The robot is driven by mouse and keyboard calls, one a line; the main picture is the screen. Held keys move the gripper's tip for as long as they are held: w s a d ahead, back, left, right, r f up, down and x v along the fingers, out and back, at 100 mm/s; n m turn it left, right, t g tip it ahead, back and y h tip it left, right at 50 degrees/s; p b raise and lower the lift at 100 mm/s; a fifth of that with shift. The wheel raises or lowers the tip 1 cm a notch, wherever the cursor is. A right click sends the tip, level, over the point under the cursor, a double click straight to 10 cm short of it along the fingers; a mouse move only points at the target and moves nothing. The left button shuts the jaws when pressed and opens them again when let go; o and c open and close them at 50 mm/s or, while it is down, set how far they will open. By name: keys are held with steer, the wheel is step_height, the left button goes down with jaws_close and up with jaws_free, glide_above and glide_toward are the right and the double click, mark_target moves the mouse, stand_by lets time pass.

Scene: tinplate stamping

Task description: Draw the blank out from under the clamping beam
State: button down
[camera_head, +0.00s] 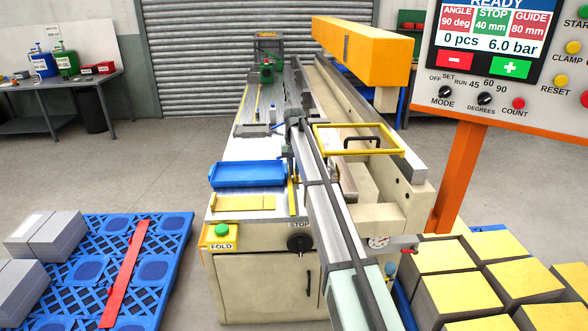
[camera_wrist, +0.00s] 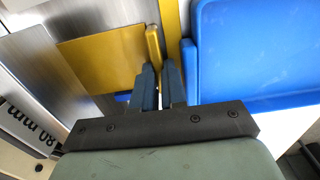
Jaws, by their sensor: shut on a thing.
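The blank (camera_wrist: 100,62) is a flat yellow sheet in the wrist view, its left edge meeting a bright steel plate.
A blue tray (camera_head: 247,173) lies behind the yellow sheet; it is close right of my fingers in the wrist view (camera_wrist: 255,50). A yellow guard frame (camera_head: 405,152) is right of the beam. Blue pallets with stacks flank the machine. A control panel (camera_head: 430,75) stands at right.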

mark_target(298, 205)
steer(key=shift+s, duration=0.1)
steer(key=shift+s, duration=8.5)
steer(key=shift+s, duration=0.4)
steer(key=c, duration=1.1)
jaws_free()
step_height(298, 205, up, 14)
steer(key=shift+f, duration=0.15)
